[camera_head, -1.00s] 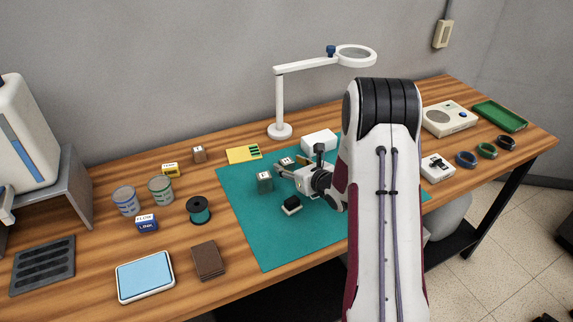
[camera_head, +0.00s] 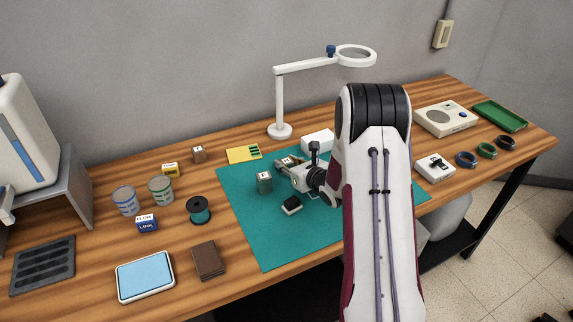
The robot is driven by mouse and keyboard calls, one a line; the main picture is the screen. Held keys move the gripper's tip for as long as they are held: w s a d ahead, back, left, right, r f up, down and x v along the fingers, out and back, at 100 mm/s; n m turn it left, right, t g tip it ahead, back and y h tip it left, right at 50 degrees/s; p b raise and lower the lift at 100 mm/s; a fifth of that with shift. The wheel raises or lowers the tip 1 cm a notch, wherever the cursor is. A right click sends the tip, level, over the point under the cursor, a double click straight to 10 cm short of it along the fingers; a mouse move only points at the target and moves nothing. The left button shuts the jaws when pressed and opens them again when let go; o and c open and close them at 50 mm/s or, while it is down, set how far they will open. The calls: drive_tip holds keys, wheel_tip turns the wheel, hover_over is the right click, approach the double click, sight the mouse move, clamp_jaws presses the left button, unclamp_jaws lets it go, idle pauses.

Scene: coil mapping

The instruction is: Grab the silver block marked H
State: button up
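My gripper (camera_head: 287,168) is over the teal mat (camera_head: 300,233), pointing left. Its fingers are small and partly overlap a block with a white top (camera_head: 284,161), so I cannot tell whether they are open or shut on it. A dark grey-green block with a white marked top (camera_head: 264,184) stands on the mat just left of the gripper. A brownish block with a white marked top (camera_head: 199,155) stands on the wood further back left. The letters are too small to read, so I cannot tell which block is the silver one marked H.
A magnifier lamp (camera_head: 281,131) stands behind the mat. A white box (camera_head: 317,139) is behind the gripper, and a small black-and-white block (camera_head: 292,205) is in front. A yellow card (camera_head: 243,154) lies at the mat's back edge. The mat's front is clear.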

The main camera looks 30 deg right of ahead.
sight(287, 161)
drive_tip(key=shift+c, duration=1)
drive_tip(key=shift+r, duration=5)
